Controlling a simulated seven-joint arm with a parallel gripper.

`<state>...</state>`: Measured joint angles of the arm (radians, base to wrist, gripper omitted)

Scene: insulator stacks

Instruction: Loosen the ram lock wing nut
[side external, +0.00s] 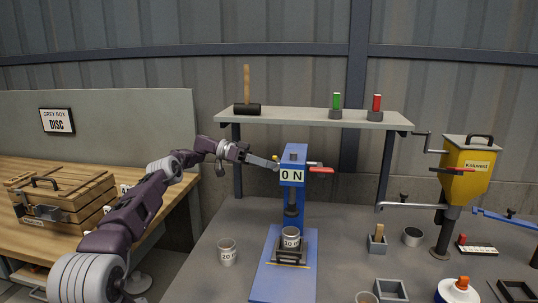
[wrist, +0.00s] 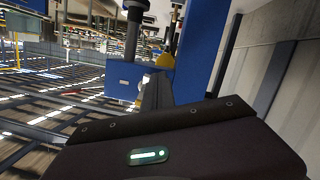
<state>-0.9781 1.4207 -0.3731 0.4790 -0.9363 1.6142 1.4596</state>
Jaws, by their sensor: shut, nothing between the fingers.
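The blue press (side external: 293,207) stands on the grey bench with a "0 N" display at its head. A small yellow part (side external: 275,158), which looks like the ram lock wing nut, is on the left side of the press head. It also shows in the wrist view (wrist: 165,61), just past my fingertips. My gripper (side external: 275,165) is shut and empty, its tips at the left side of the head, close to the yellow part. Whether they touch it I cannot tell. The dark ram (side external: 291,200) points down over a cup marked 10 (side external: 291,238).
A red-handled lever (side external: 320,170) sticks out right of the press head. A shelf (side external: 300,118) above holds a mallet (side external: 247,108) and green and red items. A cup marked 20 (side external: 227,252) stands left of the press. A yellow hopper (side external: 466,170) stands right.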

